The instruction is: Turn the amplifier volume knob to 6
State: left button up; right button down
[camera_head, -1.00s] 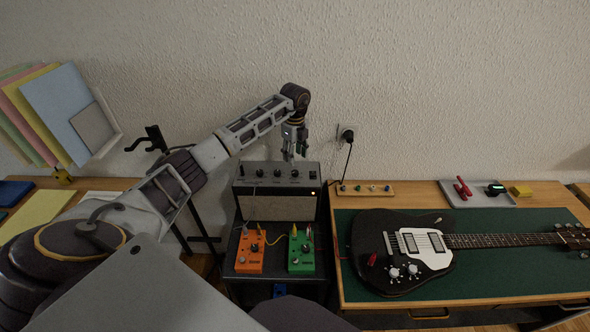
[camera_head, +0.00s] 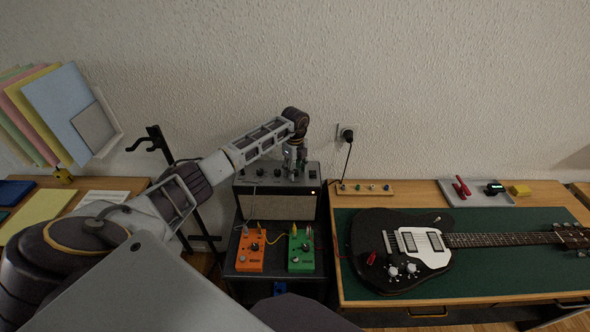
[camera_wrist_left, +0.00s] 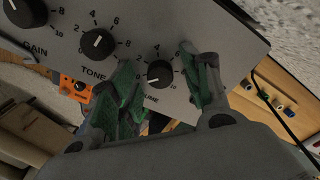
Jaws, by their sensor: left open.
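The amplifier (camera_head: 277,207) is a dark box with a grey control panel on top. My left gripper (camera_head: 293,173) points down at the right part of that panel. In the left wrist view, the volume knob (camera_wrist_left: 160,74) is black with a white mark that seems to point to the lower left, toward the low end of its scale. The 4, 6 and 10 show around it, and the label is partly hidden. My left gripper (camera_wrist_left: 167,72) is open, its green-padded fingers on either side of the knob with gaps; contact is not visible. My right gripper is out of view.
The tone knob (camera_wrist_left: 98,42) and gain knob (camera_wrist_left: 26,10) sit beside it on the panel. An orange pedal (camera_head: 250,251) and a green pedal (camera_head: 301,252) stand in front of the amplifier. A guitar (camera_head: 400,252) lies on the desk at right.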

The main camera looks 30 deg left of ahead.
pick_arm(q)
jog(key=shift+c, duration=0.5)
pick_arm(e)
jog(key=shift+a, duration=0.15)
pick_arm(q)
jog(key=c, duration=0.5)
grip_shut()
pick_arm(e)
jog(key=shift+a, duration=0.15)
